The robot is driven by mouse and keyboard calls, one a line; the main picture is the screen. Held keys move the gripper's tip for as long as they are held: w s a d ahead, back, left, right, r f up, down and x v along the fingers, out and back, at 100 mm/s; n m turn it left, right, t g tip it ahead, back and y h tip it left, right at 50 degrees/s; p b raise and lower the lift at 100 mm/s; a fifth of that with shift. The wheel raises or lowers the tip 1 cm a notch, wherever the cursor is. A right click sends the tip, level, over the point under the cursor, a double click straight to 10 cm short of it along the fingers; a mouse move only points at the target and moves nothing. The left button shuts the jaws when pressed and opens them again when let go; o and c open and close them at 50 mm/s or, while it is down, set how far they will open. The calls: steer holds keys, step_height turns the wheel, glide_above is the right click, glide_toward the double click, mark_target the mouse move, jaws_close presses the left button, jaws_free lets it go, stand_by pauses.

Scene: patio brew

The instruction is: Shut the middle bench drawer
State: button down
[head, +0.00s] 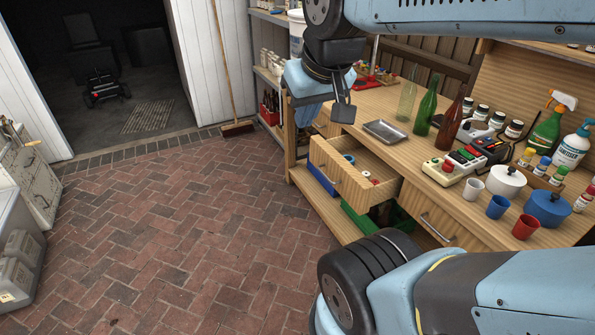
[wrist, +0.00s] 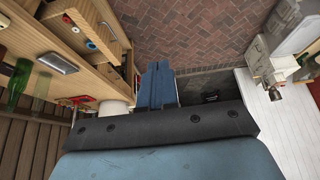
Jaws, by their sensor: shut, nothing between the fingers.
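The middle bench drawer (head: 338,183) stands pulled out from the wooden bench, its front with a metal handle facing the brick floor. My gripper (head: 343,112) is shut and empty. It appears above the drawer in the head view, apart from it; how far is hard to tell. In the wrist view my gripper's blue fingers (wrist: 157,72) lie together, with the open drawer (wrist: 95,30) at the upper left.
The bench top carries a metal tray (head: 386,132), a green bottle (head: 425,112), a brown bottle (head: 450,122), cups and jars. The right drawer (head: 437,228) looks closed. A green crate (head: 362,219) sits below the open drawer. The brick floor (head: 190,220) in front is clear.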

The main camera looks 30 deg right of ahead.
steer(key=shift+d, duration=0.35)
steer(key=shift+w, duration=0.15)
steer(key=w+d+f+n+g+h, duration=0.3)
steer(key=w+f+n+g+h, duration=0.45)
steer(key=w+f, duration=0.95)
steer(key=w+d+f+n+t+h, duration=0.1)
steer(key=w+f+n+h, duration=0.25)
steer(key=f, duration=0.55)
steer(key=w+f+n+h, duration=0.2)
steer(key=f+n+h, duration=0.25)
steer(key=f, duration=0.55)
steer(key=w+d+f+n+t+h, duration=0.1)
steer(key=w+f+n+h, duration=0.3)
steer(key=f, duration=0.5)
steer(key=s+d+r+m, duration=0.1)
steer(key=d+r, duration=0.1)
steer(key=d, duration=1.1)
steer(key=shift+d, duration=0.3)
steer(key=shift+r+m+h, duration=0.1)
steer(key=shift+m+h, duration=0.15)
